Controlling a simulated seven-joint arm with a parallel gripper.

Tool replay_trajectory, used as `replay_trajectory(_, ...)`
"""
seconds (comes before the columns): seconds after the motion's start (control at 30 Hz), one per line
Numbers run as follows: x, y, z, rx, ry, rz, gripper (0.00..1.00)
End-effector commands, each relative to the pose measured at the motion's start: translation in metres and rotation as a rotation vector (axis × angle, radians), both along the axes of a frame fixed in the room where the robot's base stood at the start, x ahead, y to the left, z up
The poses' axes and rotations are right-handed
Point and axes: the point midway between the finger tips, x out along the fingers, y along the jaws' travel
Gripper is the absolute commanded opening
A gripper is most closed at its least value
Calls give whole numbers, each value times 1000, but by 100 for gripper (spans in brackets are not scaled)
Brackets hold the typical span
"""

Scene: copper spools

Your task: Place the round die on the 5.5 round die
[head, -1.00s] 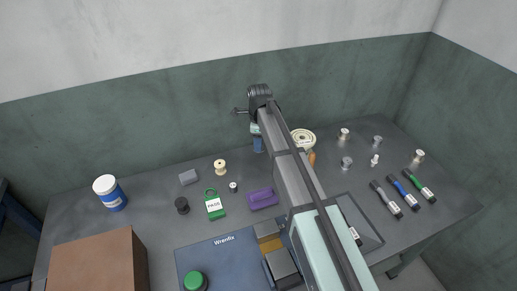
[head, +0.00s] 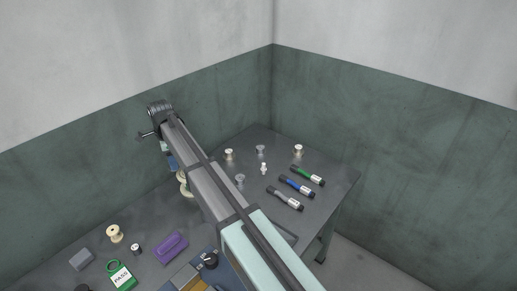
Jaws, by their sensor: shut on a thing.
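My arm reaches across the table to a dark ribbed wrist in front of the far wall. Pale and blue parts hang below the wrist, partly behind the arm. I cannot make out my gripper's fingertips or anything between them. Several small metal round pieces stand on the right part of the table: one at the left (head: 229,154), one at the back (head: 261,149), one at the right (head: 298,150) and one nearer the arm (head: 240,180). Another small round piece (head: 136,249) is at the left. Their markings are too small to read, so I cannot tell which is the 5.5 round die.
Three marker pens, green (head: 307,175), blue (head: 297,187) and grey (head: 285,199), lie at the right. A small white piece (head: 264,169) stands between the metal pieces. A cream spool (head: 115,233), purple object (head: 170,247), green PASS tag (head: 121,276) and grey block (head: 81,260) are at the left.

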Motion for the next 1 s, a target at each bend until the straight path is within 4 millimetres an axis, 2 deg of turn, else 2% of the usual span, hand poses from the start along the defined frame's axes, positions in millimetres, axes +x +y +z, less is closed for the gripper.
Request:
replay_trajectory(0.03, 17, -16, 2, 0, 0, -6, 0)
replay_trajectory(0.1, 35, -38, 4, 0, -1, -7, 0)
replay_trajectory(0.37, 97, -126, 11, 0, -1, -11, 0)
replay_trajectory(0.5, 127, -178, 14, 1, -2, -13, 0)
replay_trajectory(0.8, 172, -284, 21, 1, -2, -16, 0)
replay_trajectory(0.9, 180, -308, 23, 1, -2, -16, 0)
replay_trajectory(1.0, 185, -324, 24, 1, -2, -16, 0)
